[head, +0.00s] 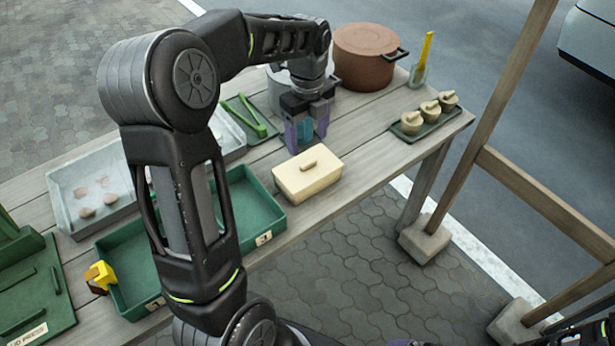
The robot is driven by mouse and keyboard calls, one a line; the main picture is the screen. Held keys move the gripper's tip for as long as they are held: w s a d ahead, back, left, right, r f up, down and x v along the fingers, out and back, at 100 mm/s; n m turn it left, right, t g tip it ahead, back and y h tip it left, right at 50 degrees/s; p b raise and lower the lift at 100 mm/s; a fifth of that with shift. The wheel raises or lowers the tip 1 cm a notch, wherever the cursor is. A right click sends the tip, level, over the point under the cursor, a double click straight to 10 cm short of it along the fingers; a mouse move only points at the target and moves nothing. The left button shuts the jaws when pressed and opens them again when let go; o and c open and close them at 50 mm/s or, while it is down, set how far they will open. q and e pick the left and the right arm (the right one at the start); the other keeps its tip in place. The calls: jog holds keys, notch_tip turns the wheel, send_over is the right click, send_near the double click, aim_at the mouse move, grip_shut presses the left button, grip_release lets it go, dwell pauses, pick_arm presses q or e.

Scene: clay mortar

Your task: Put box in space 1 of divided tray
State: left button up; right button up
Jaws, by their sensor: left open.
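The cream box (296,187) has a lid with a small brown handle and sits closed on the wooden table, near its front edge. The green divided tray (273,226) lies left of it; my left arm covers its middle. Its right compartment carries a label reading 3; the label on the left one is too small to read surely. My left gripper (306,132) points down just behind the box, open and empty, apart from the box. Only a purple sliver, seemingly my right gripper (402,343), shows at the bottom edge.
A brown pot (365,57) and a grey pot stand behind the gripper. Green tongs (250,117) lie nearby. A tray of lidded pots (429,117) is at right. A grey tray (68,190) and a yellow object (100,276) are at left.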

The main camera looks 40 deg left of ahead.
aim_at(308, 162)
pick_arm(q)
jog(key=shift+m, duration=0.3)
jog(key=shift+f, duration=1.3)
jog(key=shift+f+p, duration=0.55)
jog(key=shift+f, duration=2.1)
grip_shut()
